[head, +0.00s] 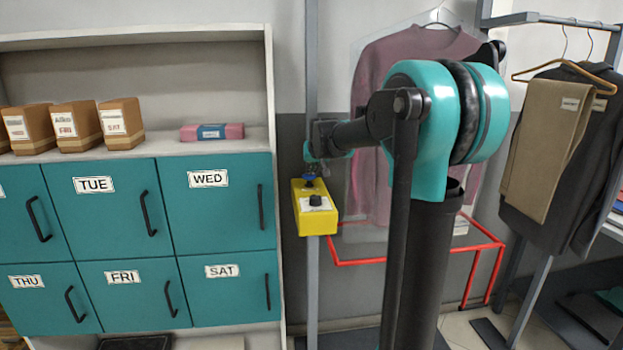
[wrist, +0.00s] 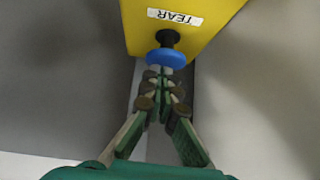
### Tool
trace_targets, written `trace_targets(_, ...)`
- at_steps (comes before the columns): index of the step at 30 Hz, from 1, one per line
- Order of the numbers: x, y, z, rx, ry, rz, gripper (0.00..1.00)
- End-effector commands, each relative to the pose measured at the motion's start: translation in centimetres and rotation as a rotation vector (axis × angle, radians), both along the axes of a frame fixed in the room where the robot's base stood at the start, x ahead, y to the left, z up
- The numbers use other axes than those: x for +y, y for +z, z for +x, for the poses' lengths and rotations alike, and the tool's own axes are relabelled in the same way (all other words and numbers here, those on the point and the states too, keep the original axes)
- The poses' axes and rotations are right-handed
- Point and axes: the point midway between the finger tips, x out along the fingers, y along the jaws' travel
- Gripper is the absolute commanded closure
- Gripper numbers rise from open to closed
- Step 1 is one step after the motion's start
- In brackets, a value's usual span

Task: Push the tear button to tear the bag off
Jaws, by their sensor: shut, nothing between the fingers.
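The yellow control box (head: 316,222) is fixed to a grey post. In the wrist view the yellow box (wrist: 205,30) carries a label reading TEAR. The blue tear button (wrist: 166,58) sits on a black stem beside that label; it also shows at the top of the box in the head view (head: 309,181). My gripper (wrist: 163,78) is shut and empty, its fingertips right by the blue button. I cannot tell whether they touch it. In the head view my gripper (head: 312,158) is just above the button. A clear bag (head: 350,215) hangs over a pink garment (head: 425,55), partly hidden by my arm.
A black knob (head: 315,201) is on the box below the blue button. Teal lockers (head: 225,215) stand at left, with brown boxes (head: 75,125) and a pink packet (head: 212,132) on their shelf. A red frame (head: 378,262) surrounds the bag's bottom. Clothes (head: 555,135) hang at right.

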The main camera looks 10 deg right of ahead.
Motion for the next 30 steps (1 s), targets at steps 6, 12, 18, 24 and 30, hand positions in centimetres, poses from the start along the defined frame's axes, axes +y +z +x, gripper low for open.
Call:
trace_targets(6, -0.2, 3.6, -2.7, -0.002, 0.000, 0.000, 1.00)
trace_targets(12, -0.4, 6.2, -5.3, -0.003, 0.000, 0.000, 1.00)
trace_targets(18, -0.4, 7.5, -6.6, -0.003, 0.000, 0.000, 1.00)
trace_targets(24, -0.5, 7.8, -6.9, -0.003, 0.000, 0.000, 1.00)
trace_targets(30, -0.4, 7.8, -6.9, -0.003, 0.000, 0.000, 1.00)
